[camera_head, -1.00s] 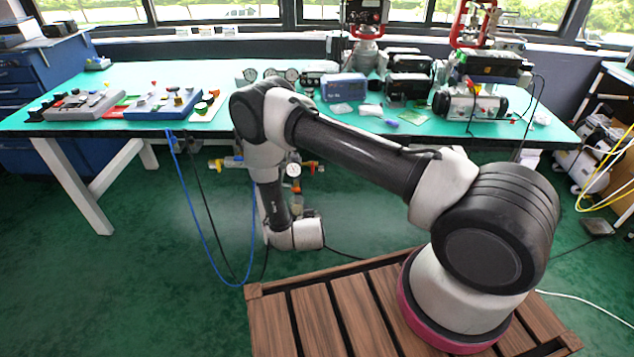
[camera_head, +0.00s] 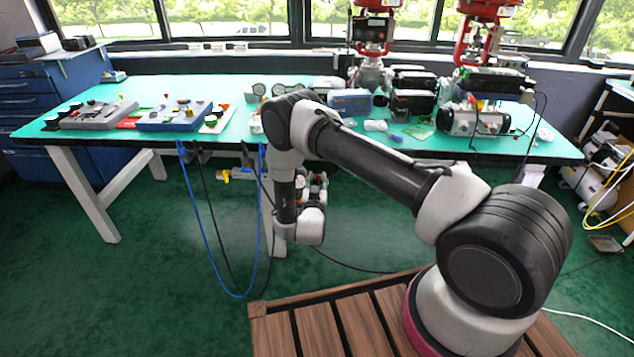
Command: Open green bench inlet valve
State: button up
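The green-topped bench (camera_head: 90,95) stands across the room behind my arm.
Blue and black hoses (camera_head: 222,285) loop from the bench toward the floor. Control boxes (camera_head: 175,116) stand on the bench at left, red-framed valve actuators (camera_head: 373,38) at right. A white bench leg (camera_head: 85,195) stands at left. Green floor is open at front left.

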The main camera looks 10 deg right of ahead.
jog(key=shift+w, duration=0.1)
grip_shut()
jog(key=shift+d+m, duration=0.1)
jog(key=shift+m, duration=0.2)
jog(key=m, duration=0.6)
jog(key=shift+d+f, duration=0.1)
jog(key=shift+d, duration=0.2)
jog(key=m, duration=0.7)
jog(key=f+m, duration=0.1)
jog(key=m, duration=0.3)
jog(key=shift+s+d, duration=0.25)
jog(key=shift+f+m, duration=0.1)
jog(key=shift+m, duration=0.2)
